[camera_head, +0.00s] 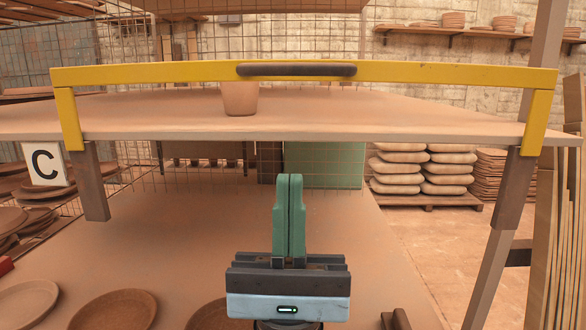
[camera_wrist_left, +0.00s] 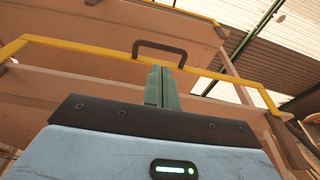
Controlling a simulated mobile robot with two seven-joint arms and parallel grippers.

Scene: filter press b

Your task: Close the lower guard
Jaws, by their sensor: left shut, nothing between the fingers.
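The yellow guard (camera_head: 420,74) is a wide bar with a short leg at each end, standing along the front of a shelf. Its dark rounded handle (camera_head: 297,70) sits at the middle of the bar. In the left wrist view the guard (camera_wrist_left: 82,49) spans the picture, with the handle (camera_wrist_left: 160,46) near its middle. My left gripper (camera_head: 289,178) has its green fingers pressed together and empty. It is below the handle in the head view, and its fingertips (camera_wrist_left: 164,72) appear just under the handle in the wrist view. Contact cannot be told. My right gripper is not in view.
A shelf (camera_head: 400,112) carries a clay pot (camera_head: 240,98) behind the guard. Round plates (camera_head: 118,310) lie on the lower surface (camera_head: 180,235). Dark posts (camera_head: 508,185) stand at both sides. Another yellow bar (camera_wrist_left: 180,11) shows higher up in the wrist view.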

